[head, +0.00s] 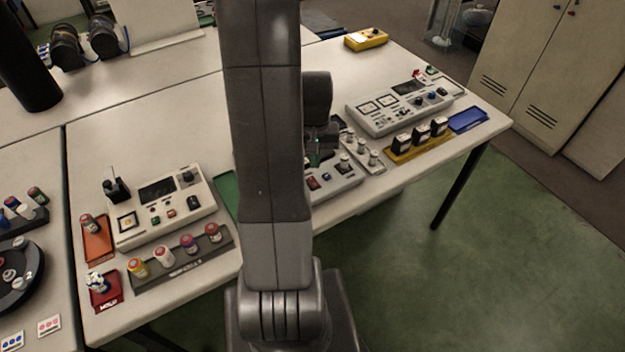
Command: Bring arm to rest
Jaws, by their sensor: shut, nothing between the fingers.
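My arm stands upright across the middle of the head view and hides part of the table behind it. My gripper (316,155) shows only in part, just right of the arm link, as a dark shape over the middle of the white table (340,210). It is shut with nothing seen in it. It is close in the picture to a grey console (335,183) with coloured buttons; whether it touches cannot be told.
On the left are a console (165,207), a rack of several capped vials (185,262), an orange tray (97,246) and a red tray (105,290). On the right are another console (405,105), a yellow rack (408,150) with black-labelled bottles and a blue tray (468,120). Green floor is clear front right.

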